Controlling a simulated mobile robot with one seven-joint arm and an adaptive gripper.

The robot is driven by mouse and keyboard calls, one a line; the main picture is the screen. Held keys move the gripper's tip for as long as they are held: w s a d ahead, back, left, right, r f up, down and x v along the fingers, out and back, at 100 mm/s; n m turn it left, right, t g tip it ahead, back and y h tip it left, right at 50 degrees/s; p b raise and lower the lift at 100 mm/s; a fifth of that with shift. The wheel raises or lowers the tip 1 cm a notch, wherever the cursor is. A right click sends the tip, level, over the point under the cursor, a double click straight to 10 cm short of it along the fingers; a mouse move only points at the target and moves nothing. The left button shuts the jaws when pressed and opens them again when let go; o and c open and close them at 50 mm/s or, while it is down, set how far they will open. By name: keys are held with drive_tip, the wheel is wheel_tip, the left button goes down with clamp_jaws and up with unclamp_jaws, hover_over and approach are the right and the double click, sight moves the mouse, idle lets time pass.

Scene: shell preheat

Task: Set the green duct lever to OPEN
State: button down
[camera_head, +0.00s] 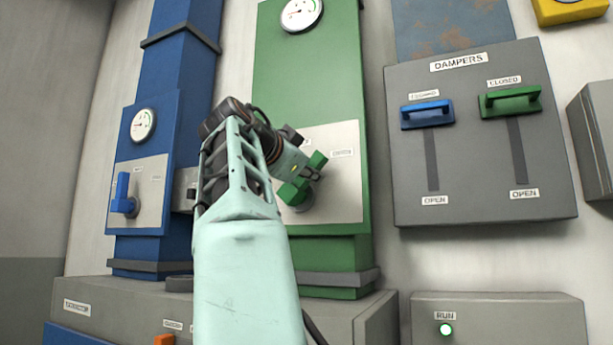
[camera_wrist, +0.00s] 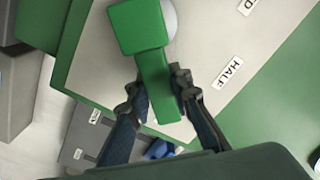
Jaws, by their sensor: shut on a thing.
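The green duct lever (camera_head: 293,191) sits on a pale plate on the tall green duct (camera_head: 310,75). Its handle points up and to the right in the head view, toward a small label (camera_head: 342,153) too small to read there. My gripper (camera_head: 307,174) is shut on the lever's handle. In the wrist view the lever (camera_wrist: 155,80) runs between the two fingers of my gripper (camera_wrist: 157,92), with its square green block above them. A HALF label (camera_wrist: 230,73) lies right of the handle, and another label ending in D is cut off at the top. No OPEN label shows on this plate.
A blue duct (camera_head: 150,180) with a blue lever (camera_head: 123,197) stands at left. A grey DAMPERS panel (camera_head: 475,190) at right has a blue handle (camera_head: 427,114) and a green handle (camera_head: 511,101), both up at CLOSED. A box with a lit RUN button (camera_head: 446,329) is below.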

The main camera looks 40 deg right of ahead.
drive_tip(key=shift+s+m, duration=0.1)
drive_tip(key=shift+m, duration=0.2)
drive_tip(key=shift+f, duration=0.1)
drive_tip(key=c, duration=1.7)
unclamp_jaws()
drive_tip(key=v, duration=1.2)
